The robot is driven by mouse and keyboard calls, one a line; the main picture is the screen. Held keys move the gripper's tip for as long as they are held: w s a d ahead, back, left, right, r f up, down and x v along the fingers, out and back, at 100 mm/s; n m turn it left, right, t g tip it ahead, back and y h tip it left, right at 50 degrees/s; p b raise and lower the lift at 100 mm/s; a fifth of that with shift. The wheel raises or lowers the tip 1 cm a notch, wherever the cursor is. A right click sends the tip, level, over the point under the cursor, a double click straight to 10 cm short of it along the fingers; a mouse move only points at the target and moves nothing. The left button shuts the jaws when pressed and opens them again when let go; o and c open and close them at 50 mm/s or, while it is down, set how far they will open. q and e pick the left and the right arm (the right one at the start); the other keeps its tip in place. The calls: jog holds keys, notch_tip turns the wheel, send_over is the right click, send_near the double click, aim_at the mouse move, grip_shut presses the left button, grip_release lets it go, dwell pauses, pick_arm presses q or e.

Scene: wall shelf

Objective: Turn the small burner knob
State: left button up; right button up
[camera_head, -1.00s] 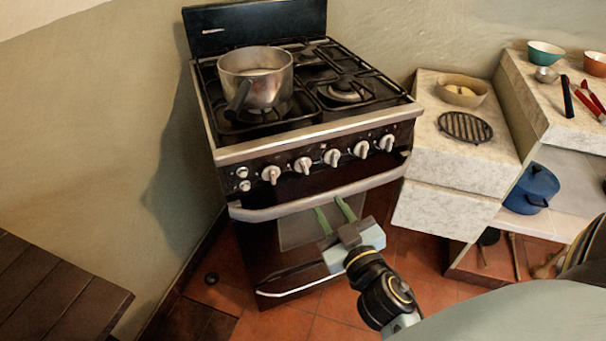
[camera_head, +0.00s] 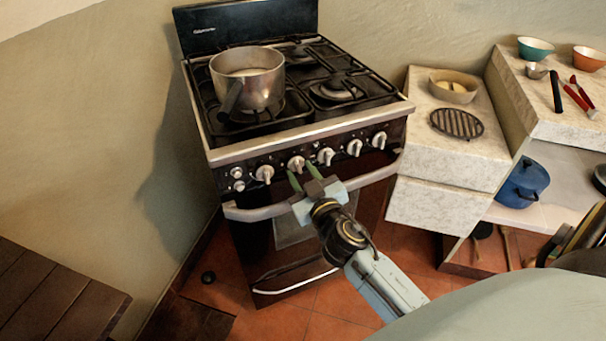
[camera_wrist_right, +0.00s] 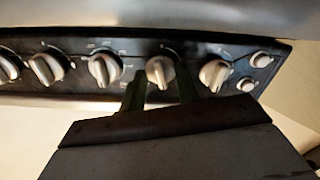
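The black stove has a row of several silver burner knobs along its front panel. The second knob from the left in the head view (camera_head: 297,163) also shows in the right wrist view (camera_wrist_right: 160,72). My right gripper (camera_head: 301,170) is open in front of the panel, its green fingers pointing at that knob. In the right wrist view, one finger is on each side of this knob, with gaps visible. I cannot tell how deep the fingertips reach. Which knob serves the small burner is not marked legibly. My left gripper is not in view.
A metal pot (camera_head: 247,78) stands on the front left burner. The silver oven handle (camera_head: 255,212) runs below the knobs, close to my right gripper. A stone counter (camera_head: 440,170) with a bowl (camera_head: 453,88) and a round grate (camera_head: 457,123) stands right of the stove.

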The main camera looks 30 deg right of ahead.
grip_shut()
jog(key=n, duration=0.3)
jog(key=shift+n, duration=0.3)
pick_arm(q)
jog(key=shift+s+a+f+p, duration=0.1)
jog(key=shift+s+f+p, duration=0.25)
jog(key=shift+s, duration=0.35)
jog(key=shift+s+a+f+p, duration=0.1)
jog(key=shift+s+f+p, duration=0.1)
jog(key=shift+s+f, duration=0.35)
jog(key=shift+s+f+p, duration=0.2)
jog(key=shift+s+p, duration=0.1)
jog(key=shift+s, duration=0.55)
pick_arm(e)
jog(key=shift+d+r+n, duration=0.1)
jog(key=shift+n, duration=2.2)
jog(key=shift+d+r+n, duration=0.1)
jog(key=shift+n, duration=2.2)
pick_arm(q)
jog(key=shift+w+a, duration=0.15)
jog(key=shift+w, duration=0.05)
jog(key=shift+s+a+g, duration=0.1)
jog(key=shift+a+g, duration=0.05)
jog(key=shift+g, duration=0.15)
